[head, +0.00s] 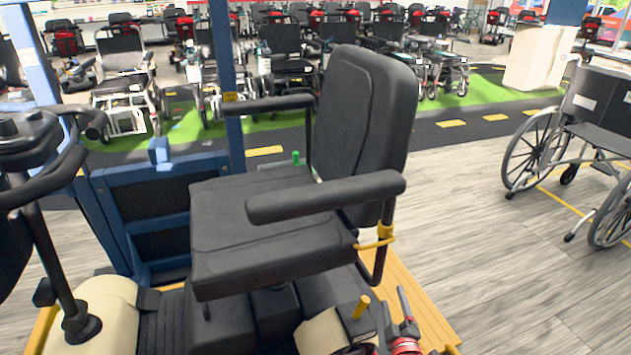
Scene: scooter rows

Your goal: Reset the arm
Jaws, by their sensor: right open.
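My right gripper (402,318) shows at the bottom edge, right of centre, as dark grey fingers above a red ring. It is open, and I see nothing between its fingers. It is low beside the rear of a mobility scooter, below the black seat (255,225) and its upright backrest (365,130). The near armrest (325,197) lies roughly level above the seat, and the far armrest (268,104) is level too. My left gripper is not in view.
The scooter's tiller (50,240) stands at left. The scooter is on a yellow-edged platform (420,305) with a blue frame (150,175). A wheelchair (590,120) stands at right. Bare wood-look floor (480,220) lies between. Rows of scooters and wheelchairs fill the back.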

